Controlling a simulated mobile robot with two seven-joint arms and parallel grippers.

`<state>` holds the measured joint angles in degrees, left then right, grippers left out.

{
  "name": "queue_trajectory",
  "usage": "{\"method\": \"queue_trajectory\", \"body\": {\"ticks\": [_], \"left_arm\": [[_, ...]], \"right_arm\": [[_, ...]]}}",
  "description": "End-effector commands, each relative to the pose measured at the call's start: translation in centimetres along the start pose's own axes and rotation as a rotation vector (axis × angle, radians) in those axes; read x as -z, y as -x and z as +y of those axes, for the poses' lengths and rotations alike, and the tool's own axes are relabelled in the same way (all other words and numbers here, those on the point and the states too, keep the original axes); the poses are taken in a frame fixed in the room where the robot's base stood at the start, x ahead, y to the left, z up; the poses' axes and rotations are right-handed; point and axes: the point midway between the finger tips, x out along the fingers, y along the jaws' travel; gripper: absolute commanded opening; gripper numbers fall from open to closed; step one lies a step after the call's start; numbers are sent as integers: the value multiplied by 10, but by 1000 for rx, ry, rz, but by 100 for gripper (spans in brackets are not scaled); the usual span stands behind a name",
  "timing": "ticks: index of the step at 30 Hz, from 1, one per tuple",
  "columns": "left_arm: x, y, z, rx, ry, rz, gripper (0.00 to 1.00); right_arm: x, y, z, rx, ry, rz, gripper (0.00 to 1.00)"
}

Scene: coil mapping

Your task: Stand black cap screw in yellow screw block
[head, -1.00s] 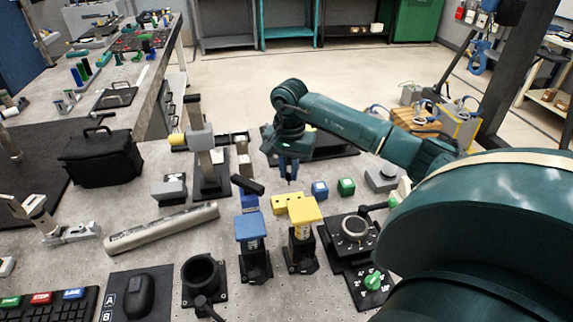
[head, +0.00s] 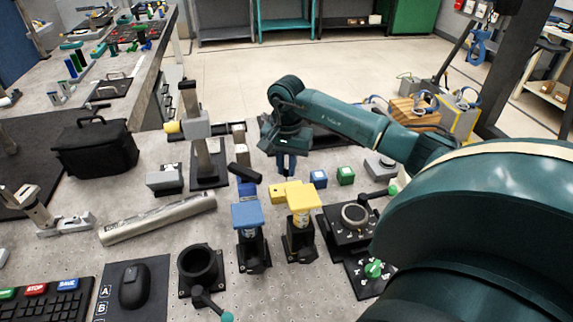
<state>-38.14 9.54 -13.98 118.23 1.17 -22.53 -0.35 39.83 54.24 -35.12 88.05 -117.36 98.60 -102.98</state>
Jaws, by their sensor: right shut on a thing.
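The yellow screw block (head: 279,193) is a small low yellow block on the perforated grey bench. It stands partly behind a yellow-topped post (head: 303,199). My right gripper (head: 286,163) is just behind and above the yellow screw block, pointing down, apart from it. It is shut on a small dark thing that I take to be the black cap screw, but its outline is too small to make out. My left gripper is not in view.
A blue-topped post (head: 248,217) stands left of the yellow-topped one. A black dial fixture (head: 353,218) is at front right. A vertical stand (head: 203,150) rises left of the gripper.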

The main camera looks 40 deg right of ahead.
Motion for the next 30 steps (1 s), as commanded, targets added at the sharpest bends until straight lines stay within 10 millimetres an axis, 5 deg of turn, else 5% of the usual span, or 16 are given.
{"method": "queue_trajectory", "body": {"ticks": [30], "left_arm": [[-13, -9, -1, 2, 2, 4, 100]], "right_arm": [[0, -23, 0, 0, 0, 0, 0]]}}
